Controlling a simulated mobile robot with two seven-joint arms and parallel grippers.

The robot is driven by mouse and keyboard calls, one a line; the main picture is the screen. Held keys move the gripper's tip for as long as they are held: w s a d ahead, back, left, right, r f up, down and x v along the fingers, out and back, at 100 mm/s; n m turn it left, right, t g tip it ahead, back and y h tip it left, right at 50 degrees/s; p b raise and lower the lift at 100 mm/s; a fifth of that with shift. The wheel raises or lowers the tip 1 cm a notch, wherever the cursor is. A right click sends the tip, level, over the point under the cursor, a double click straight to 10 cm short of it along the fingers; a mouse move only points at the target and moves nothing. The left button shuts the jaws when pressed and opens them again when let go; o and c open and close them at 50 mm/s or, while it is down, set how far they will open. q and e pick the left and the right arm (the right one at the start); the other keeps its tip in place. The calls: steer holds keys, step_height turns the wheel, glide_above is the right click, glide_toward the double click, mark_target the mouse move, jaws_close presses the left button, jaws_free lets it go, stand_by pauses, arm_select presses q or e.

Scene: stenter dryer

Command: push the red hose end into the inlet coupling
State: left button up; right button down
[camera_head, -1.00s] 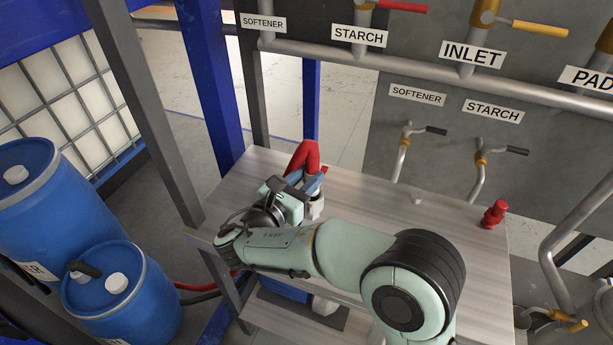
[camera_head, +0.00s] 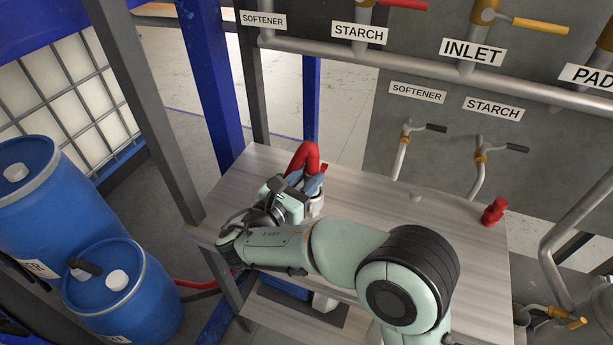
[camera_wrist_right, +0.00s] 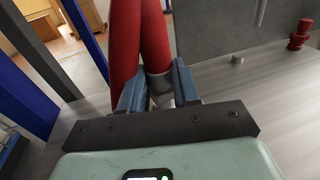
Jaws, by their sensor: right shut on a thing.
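The red hose (camera_head: 304,156) bends in a loop above the table's back left part. It also shows large in the right wrist view (camera_wrist_right: 154,35), as two red lengths side by side. My right gripper (camera_head: 308,184) is shut on the hose; its blue-grey fingers (camera_wrist_right: 158,88) stand either side of it in the wrist view. A grey collar (camera_wrist_right: 160,82) shows between the fingers, with its lower part hidden. A pale cylindrical part (camera_head: 317,206) shows just below the fingers; I cannot tell whether it is the inlet coupling or whether the hose touches it. My left gripper is not in view.
The table (camera_head: 360,210) has bare room right of the gripper, with a small grey stub (camera_head: 415,196) and a red fitting (camera_head: 494,211). The INLET sign (camera_head: 473,52) hangs on the pipe behind. Blue drums (camera_head: 125,300) stand at left, and a blue post (camera_head: 213,80) rises behind the table.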

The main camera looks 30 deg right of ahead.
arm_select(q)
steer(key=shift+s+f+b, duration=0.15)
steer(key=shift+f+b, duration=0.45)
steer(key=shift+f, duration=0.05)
arm_select(e)
steer(key=shift+f, duration=1.6)
steer(key=c, duration=0.7)
jaws_free()
steer(key=shift+c, duration=0.2)
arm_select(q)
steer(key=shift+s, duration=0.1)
arm_select(e)
steer(key=shift+s+a, duration=0.1)
steer(key=shift+a, duration=0.15)
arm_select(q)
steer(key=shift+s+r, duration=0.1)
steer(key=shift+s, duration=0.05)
arm_select(e)
steer(key=v, duration=1.3)
steer(key=shift+s+d, duration=0.1)
